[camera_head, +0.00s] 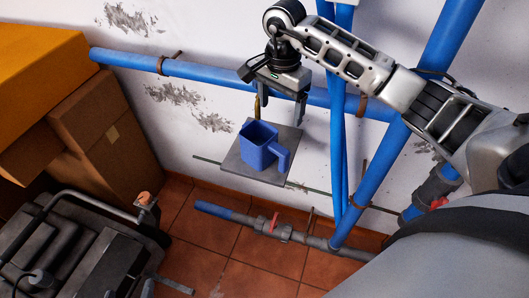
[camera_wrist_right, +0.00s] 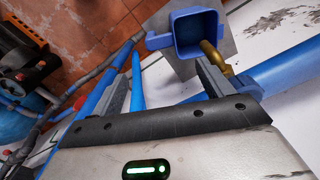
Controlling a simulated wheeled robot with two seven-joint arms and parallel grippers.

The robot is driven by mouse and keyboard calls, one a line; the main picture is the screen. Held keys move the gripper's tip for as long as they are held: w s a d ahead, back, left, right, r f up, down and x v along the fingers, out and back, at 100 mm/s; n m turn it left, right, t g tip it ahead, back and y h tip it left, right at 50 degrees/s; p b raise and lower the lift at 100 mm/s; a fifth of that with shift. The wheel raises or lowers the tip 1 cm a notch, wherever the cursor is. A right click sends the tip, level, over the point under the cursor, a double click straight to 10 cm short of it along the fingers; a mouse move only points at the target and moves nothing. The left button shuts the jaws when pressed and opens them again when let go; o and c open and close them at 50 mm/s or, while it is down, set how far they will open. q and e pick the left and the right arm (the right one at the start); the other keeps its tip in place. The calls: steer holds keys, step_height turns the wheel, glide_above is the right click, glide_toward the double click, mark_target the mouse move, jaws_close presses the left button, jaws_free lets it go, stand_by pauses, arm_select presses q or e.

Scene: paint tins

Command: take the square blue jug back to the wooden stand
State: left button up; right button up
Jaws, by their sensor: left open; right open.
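The square blue jug (camera_head: 256,147) stands upright on a grey square plate (camera_head: 238,166) by the white wall, with its handle toward the right. It also shows in the right wrist view (camera_wrist_right: 195,40), where its open top looks empty. My right gripper (camera_head: 280,106) is open above and behind the jug, apart from it. Its two spread fingers also show in the right wrist view (camera_wrist_right: 166,82), with nothing between them. My left gripper is not in view. I see no wooden stand.
A brass pipe piece (camera_wrist_right: 212,57) is close beside the jug. Blue pipes (camera_head: 215,72) run along the wall and rise right of the plate (camera_head: 338,150). Cardboard boxes (camera_head: 92,128) and a dark machine (camera_head: 85,245) stand at left. Part of the tiled floor (camera_head: 210,255) is clear.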

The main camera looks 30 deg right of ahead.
mark_target(277, 148)
step_height(277, 148, down, 14)
steer(key=shift+a+r+p, duration=0.15)
steer(key=shift+p, duration=0.15)
steer(key=c, duration=1.3)
steer(key=shift+w, duration=0.1)
jaws_close()
steer(key=shift+r, duration=0.15)
